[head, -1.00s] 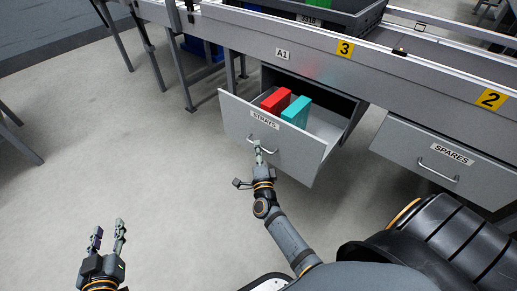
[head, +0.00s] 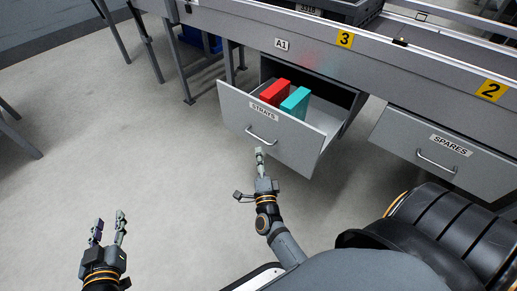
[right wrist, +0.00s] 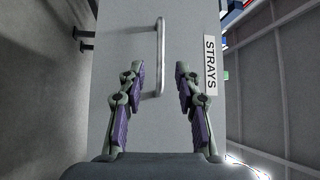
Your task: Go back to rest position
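The open grey drawer labelled STRAYS (head: 285,146) holds a red box (head: 275,93) and a teal box (head: 295,102). Its front and bar handle (right wrist: 160,60) also show in the right wrist view. My right gripper (head: 260,153) is just in front of the drawer, a little below the handle in the head view. In the right wrist view its fingers (right wrist: 160,75) are spread with nothing held, and the handle stands ahead in the gap between them. My left gripper (head: 109,226) is open and empty, low on the left over bare floor.
A closed drawer labelled SPARES (head: 432,152) is to the right under the bench (head: 400,72). A dark crate (head: 340,8) stands on the bench. Bench legs (head: 180,78) stand behind on the left. The floor (head: 130,150) on the left is clear.

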